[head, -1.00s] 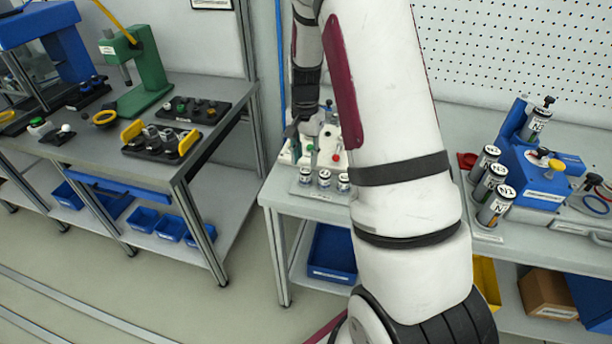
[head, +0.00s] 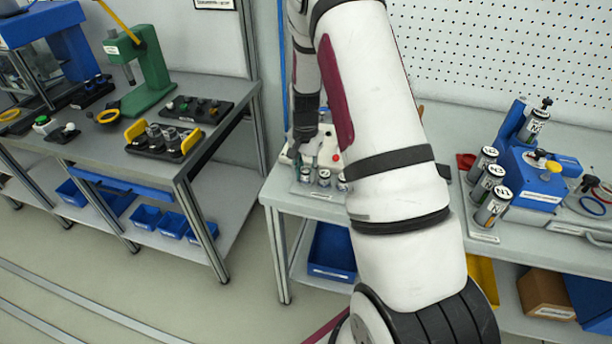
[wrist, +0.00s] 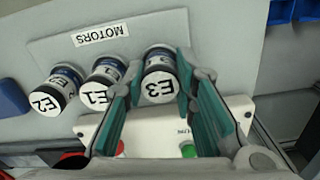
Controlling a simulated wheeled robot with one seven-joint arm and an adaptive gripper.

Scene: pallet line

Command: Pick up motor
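Three dark cylindrical motors with white round caps stand in a row beside a label reading MOTORS in the wrist view. Motor E3 (wrist: 160,87) is nearest my gripper, with motor E1 (wrist: 98,90) and motor E2 (wrist: 50,95) to its left. My gripper (wrist: 160,62) has its two teal fingers spread, one on each side of E3. I cannot tell whether they touch it. In the head view my gripper (head: 309,160) is low over the small table, just behind the motors (head: 324,179), and partly hidden.
A white box (wrist: 150,135) with red and green buttons lies next to the motors, under my fingers. A blue object (wrist: 12,98) is at the left edge. In the head view, labelled cylinders (head: 492,205) and a blue fixture (head: 535,180) stand on the right bench.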

